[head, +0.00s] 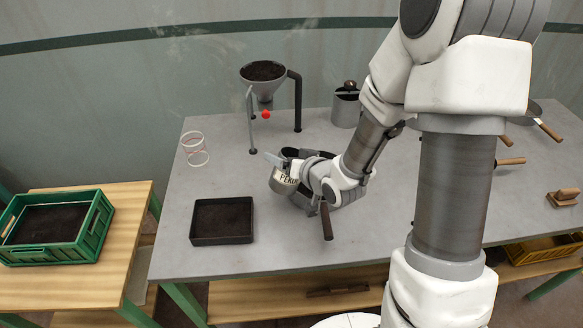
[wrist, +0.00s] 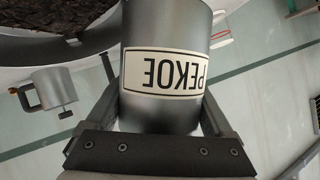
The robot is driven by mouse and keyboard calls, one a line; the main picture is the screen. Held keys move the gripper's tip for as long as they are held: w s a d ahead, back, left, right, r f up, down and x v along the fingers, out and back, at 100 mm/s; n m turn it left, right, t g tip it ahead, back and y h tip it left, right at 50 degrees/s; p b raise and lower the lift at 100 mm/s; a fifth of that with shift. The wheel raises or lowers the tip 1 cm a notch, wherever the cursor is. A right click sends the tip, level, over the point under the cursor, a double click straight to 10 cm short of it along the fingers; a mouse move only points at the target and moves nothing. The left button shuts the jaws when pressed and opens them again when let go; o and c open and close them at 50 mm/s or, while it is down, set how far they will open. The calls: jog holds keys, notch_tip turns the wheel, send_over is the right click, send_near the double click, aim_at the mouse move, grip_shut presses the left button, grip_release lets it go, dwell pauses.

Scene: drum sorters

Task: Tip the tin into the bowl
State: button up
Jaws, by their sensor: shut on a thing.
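The tin (head: 284,183) is a silver-grey cylinder with a white PEKOE label. My gripper (head: 280,170) is shut on its sides and holds it above the table, tilted. In the wrist view the tin (wrist: 165,110) sits between both fingers, its label upside down. The tin's inside is hidden.
A funnel (head: 263,82) of dark leaves stands on a frame behind. A black tray (head: 222,221) lies front left. A clear glass (head: 195,149) stands at the left. A grey canister (head: 345,108) is at the back. A green crate (head: 58,228) sits on the side table.

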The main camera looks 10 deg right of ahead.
aim_at(278, 169)
jog(key=a+n+b, duration=0.1)
jog(key=b, duration=0.2)
jog(key=s+a+n+t+h+b, duration=0.1)
jog(key=b, duration=0.2)
jog(key=shift+s+a+f+h, duration=0.1)
jog(key=shift+a+f+h, duration=0.05)
jog(key=shift+h, duration=0.15)
jog(key=shift+s+a+n+t+b, duration=0.25)
jog(key=shift+n+t+b, duration=0.2)
jog(key=shift+b, duration=0.4)
jog(key=shift+w+d+r, duration=0.1)
jog(key=shift+r, duration=0.25)
jog(key=shift+r, duration=0.15)
jog(key=shift+r+p, duration=1.25)
jog(key=shift+r, duration=0.7)
